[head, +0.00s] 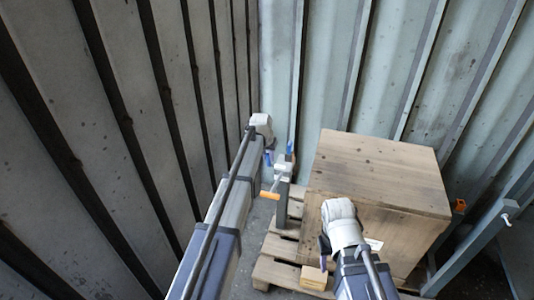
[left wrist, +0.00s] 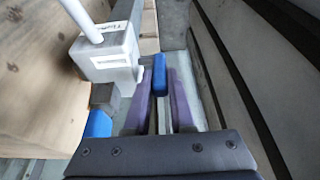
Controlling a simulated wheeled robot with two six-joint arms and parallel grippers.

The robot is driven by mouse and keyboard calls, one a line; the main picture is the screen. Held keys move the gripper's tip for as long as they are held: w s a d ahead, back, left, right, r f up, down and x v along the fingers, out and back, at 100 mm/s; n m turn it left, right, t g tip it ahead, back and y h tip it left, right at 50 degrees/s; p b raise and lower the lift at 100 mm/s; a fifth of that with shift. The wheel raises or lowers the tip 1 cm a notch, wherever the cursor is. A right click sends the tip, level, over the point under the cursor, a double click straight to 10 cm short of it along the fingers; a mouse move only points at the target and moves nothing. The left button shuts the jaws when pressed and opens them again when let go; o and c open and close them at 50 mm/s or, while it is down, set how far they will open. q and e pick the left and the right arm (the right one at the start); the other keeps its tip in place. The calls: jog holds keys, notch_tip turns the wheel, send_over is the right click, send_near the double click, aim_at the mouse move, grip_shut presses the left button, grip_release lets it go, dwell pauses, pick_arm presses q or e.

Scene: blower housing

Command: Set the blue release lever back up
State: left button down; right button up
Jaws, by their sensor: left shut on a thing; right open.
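In the left wrist view the blue release lever (left wrist: 159,75) sits between the two purple fingers of my left gripper (left wrist: 160,95), which is shut on it. Beside it is a grey housing (left wrist: 110,52) with a light rod rising from it. In the head view my left gripper (head: 268,157) is small and partly hidden by my arm, beside the top of a grey post (head: 283,186). A small blue part (head: 290,148) shows at the post top; I cannot tell whether it is the lever. My right gripper (head: 325,252) is open in front of the wooden crate.
An orange handle (head: 270,195) sticks out from the post. The wooden crate (head: 385,165) stands on a pallet (head: 278,246) right of the post. Corrugated metal walls close in at left and behind. A blue-grey rail (head: 465,245) is at far right.

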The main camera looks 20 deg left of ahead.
pick_arm(q)
jog(key=shift+w+r+g+p, duration=0.1)
jog(key=shift+w+g+p, duration=0.5)
jog(key=shift+g, duration=0.6)
jog(key=shift+w, duration=0.1)
jog(key=c, duration=1)
grip_release()
jog(key=shift+c, duration=0.2)
jog(key=r+p, duration=0.5)
jog(key=s+r+p, duration=0.1)
jog(key=r+p, duration=0.1)
jog(key=shift+r+p, duration=0.35)
jog(key=shift+r, duration=0.05)
jog(key=shift+w+f, duration=0.1)
